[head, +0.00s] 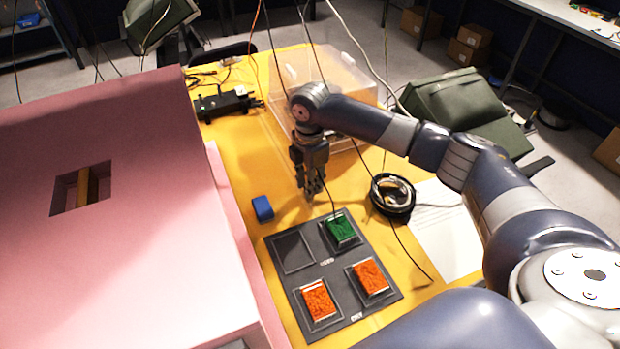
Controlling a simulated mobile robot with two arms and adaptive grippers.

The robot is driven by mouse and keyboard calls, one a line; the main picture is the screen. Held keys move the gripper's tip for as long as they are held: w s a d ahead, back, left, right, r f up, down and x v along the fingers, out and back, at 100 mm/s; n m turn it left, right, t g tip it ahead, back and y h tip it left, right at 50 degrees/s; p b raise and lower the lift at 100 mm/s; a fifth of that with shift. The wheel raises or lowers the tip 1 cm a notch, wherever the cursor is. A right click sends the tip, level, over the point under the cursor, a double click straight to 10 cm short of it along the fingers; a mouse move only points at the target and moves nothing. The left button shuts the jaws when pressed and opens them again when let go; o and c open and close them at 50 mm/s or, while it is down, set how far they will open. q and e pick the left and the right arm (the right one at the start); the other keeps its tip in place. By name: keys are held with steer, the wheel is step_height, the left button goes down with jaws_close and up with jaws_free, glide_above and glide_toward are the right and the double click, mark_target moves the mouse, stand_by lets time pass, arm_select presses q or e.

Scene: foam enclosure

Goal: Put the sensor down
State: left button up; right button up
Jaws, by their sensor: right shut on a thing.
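My right gripper (311,186) points down over the yellow table (240,150), just behind the dark tray with square places. It is shut on a small dark thing, the sensor, which mostly blends with the fingers; its shape is hard to make out. A thin dark cable runs near the fingertips towards the tray. The gripper is apart from the blue block (262,208), which lies on the table to its left. My left gripper is not in view.
The dark tray (328,268) holds a green block (341,229) and two orange blocks (319,303); its back left place is empty. A cable coil (393,196) lies right. A clear box (345,75) and black device (226,103) stand behind. A pink foam wall (110,240) borders the left.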

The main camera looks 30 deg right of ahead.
steer(key=shift+f, duration=0.2)
steer(key=o, duration=1)
steer(key=shift+r+b, duration=1.5)
steer(key=shift+r, duration=4.6)
